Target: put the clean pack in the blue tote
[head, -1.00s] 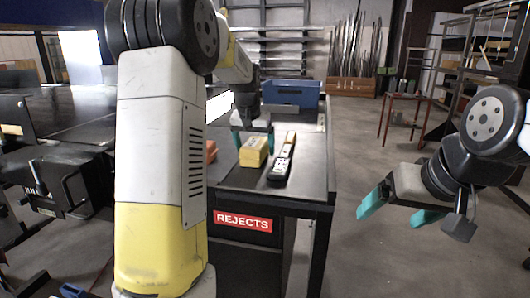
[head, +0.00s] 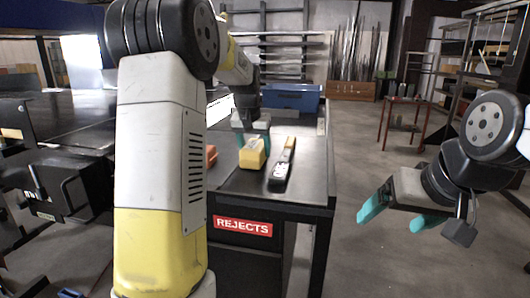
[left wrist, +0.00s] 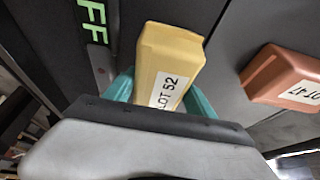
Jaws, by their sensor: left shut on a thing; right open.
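A yellow pack (head: 252,156) is between the teal fingers of my left gripper (head: 254,139), which is shut on it above the black reject table. In the left wrist view the yellow pack (left wrist: 166,65) carries a white label reading LOT 52. Whether it is clear of the table I cannot tell. An orange pack (head: 211,155) lies to its left, mostly hidden by my left arm; in the left wrist view the orange pack (left wrist: 285,78) has a label ending in 47. The blue tote (head: 291,97) stands at the table's far end. My right gripper (head: 396,212) is open and empty over the floor.
A black and white hand-held wand (head: 281,166) lies just right of the yellow pack. The table (head: 310,178) bears a red REJECTS sign on its front. Its right side and the stretch before the tote look clear. Dark conveyor machinery (head: 65,125) stands at the left.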

